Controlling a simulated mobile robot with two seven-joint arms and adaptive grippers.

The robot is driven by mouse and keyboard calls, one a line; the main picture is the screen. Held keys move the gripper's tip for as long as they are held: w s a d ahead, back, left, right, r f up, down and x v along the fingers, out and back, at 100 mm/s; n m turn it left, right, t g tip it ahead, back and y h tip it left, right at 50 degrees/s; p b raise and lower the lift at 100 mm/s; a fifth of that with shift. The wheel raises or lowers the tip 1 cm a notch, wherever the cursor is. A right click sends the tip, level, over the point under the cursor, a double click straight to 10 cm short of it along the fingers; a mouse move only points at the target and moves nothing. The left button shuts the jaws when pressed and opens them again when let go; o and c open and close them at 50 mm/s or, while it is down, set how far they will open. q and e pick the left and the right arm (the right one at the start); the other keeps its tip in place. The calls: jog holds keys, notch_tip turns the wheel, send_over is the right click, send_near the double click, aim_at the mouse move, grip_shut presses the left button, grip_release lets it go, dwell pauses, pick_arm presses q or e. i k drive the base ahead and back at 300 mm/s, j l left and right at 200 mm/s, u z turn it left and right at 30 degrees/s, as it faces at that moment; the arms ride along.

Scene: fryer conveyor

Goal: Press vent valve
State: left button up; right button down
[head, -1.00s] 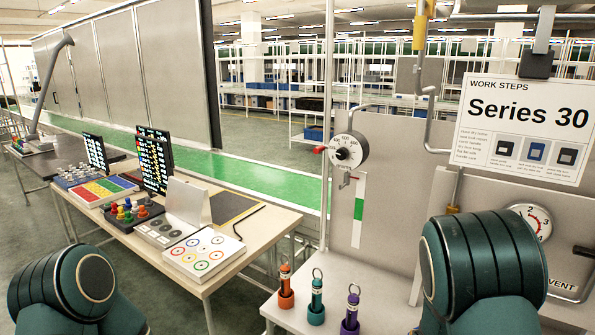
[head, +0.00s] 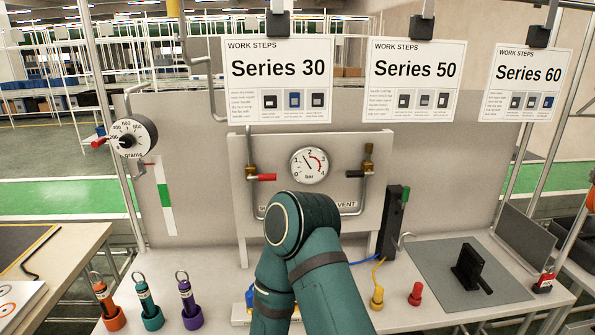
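The vent valve (head: 367,162) is on the right side of the grey panel, with a brass body and a black handle (head: 353,174) pointing left. The word VENT shows below it, and its pipe runs down behind my arm. A gauge (head: 310,166) with a red arc is left of it, its needle pointing up and left. A second valve (head: 251,174) with a red handle is at the panel's left. My green arm covers the panel's lower middle. Neither gripper is in view.
Orange, teal and purple ringed pieces (head: 188,300) stand at the bench's front left. A yellow plug (head: 377,298), a red plug (head: 415,294) and a black fixture (head: 468,266) on a grey mat (head: 435,262) are at the right. Series signs (head: 277,80) hang above.

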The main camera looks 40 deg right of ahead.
aim_at(362, 174)
jog(key=z, duration=1.65)
